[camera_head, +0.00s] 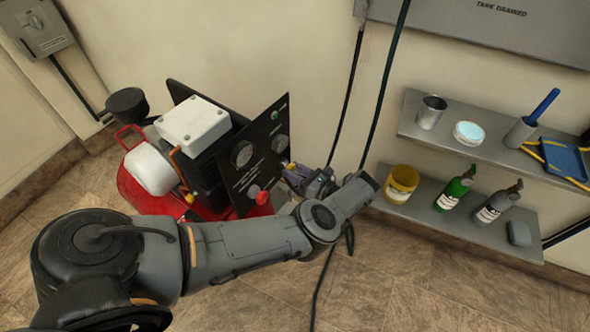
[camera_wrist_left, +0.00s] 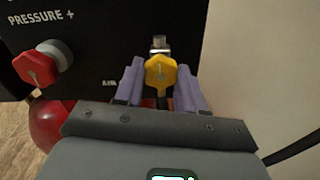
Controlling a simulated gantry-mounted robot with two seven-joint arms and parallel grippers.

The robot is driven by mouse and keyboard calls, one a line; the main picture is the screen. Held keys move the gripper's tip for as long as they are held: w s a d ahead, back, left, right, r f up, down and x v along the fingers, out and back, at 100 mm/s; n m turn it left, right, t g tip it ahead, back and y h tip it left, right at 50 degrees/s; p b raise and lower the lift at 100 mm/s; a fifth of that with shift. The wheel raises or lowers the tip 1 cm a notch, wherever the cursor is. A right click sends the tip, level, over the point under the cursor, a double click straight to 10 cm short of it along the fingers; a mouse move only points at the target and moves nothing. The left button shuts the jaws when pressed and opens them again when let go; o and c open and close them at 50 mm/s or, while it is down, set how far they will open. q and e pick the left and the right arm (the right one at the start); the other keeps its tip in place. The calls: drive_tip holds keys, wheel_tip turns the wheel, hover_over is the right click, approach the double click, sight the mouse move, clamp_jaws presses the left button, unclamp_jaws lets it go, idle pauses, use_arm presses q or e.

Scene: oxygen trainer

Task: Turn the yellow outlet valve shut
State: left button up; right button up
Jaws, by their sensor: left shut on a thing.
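The yellow outlet valve (camera_wrist_left: 160,73) is a lobed knob low on the black control panel (camera_wrist_left: 100,55), beside a metal fitting. In the left wrist view my left gripper (camera_wrist_left: 160,84) has its two purple-grey fingers on either side of the knob, shut on it. In the head view my left gripper (camera_head: 294,176) reaches the panel's lower right edge, and a small bit of yellow shows at its fingertips. The right gripper is not in view.
A red knob (camera_wrist_left: 40,68) sits left of the valve. The red compressor tank (camera_head: 140,190) stands behind the panel. Shelves (camera_head: 470,220) at the right hold a yellow tub (camera_head: 401,184), bottles and cups. Dark cables hang along the wall.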

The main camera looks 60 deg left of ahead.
use_arm(q)
drive_tip(key=shift+m, duration=0.4)
drive_tip(key=o, duration=1.1)
drive_tip(key=shift+c, duration=0.2)
drive_tip(key=b+v, duration=0.6)
drive_tip(key=v, duration=0.4)
drive_tip(key=shift+w+d+b, duration=0.2)
drive_tip(key=shift+d+b, duration=0.15)
